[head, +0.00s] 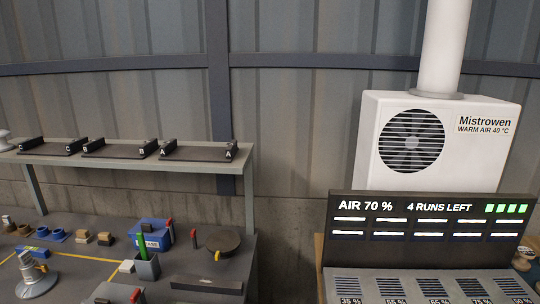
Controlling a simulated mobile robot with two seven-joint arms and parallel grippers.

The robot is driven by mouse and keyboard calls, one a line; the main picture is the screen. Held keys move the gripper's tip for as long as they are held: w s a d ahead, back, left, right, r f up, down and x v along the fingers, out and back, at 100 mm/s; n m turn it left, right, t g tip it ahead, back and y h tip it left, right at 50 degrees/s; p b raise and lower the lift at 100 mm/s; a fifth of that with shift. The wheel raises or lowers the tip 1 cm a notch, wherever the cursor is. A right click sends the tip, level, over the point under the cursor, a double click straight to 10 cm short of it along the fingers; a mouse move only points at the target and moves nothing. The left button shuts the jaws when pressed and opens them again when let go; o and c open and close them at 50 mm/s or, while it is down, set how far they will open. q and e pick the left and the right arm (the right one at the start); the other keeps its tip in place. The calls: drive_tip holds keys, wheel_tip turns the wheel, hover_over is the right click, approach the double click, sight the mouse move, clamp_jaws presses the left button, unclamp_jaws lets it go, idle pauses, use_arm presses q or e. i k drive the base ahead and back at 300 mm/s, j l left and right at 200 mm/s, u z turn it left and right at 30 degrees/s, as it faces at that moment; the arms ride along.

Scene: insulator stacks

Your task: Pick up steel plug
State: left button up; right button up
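No piece here can be clearly told as the steel plug. A grey metallic piece with a round, wide base and a narrower upper part (36,281) stands on the workbench at the lower left. Small brown and grey pieces (8,222) sit at the bench's left edge, too small to tell apart. Neither of my grippers is in view.
A shelf (120,161) with black racks lettered A, B and C stands over the bench (85,252). A display panel (430,222) reading "AIR 70 %" and a white Mistrowen unit (385,175) are at right.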

sight(26, 259)
drive_tip(key=j+z, duration=0.4)
drive_tip(key=j, duration=1.7)
